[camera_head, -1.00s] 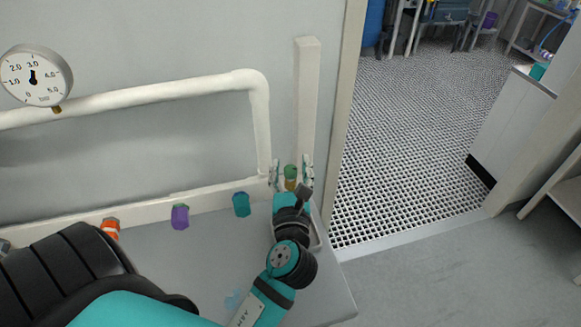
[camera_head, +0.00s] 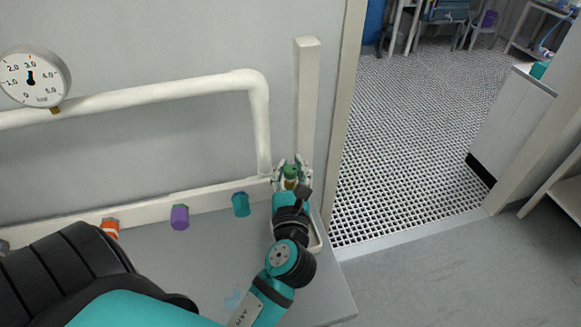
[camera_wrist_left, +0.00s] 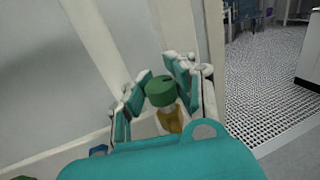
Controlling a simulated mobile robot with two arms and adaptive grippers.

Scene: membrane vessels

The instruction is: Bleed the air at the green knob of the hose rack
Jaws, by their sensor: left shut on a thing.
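The green knob (camera_head: 291,170) sits on a brass fitting at the right end of the white pipe rack, by the foot of the upright post. In the left wrist view the green knob (camera_wrist_left: 160,93) shows between the fingers, with the brass body (camera_wrist_left: 171,121) below it. My left gripper (camera_head: 291,178) is shut on the green knob, one finger on each side. It also shows in the left wrist view (camera_wrist_left: 158,90), where my own teal wrist part covers the lower picture. My right gripper is not in view.
The white hose rack pipe (camera_head: 165,92) carries a round gauge (camera_head: 33,77) with its needle near 3.0. Teal (camera_head: 241,204), purple (camera_head: 180,217) and orange (camera_head: 110,228) knobs line the lower rail. A doorway opens at right.

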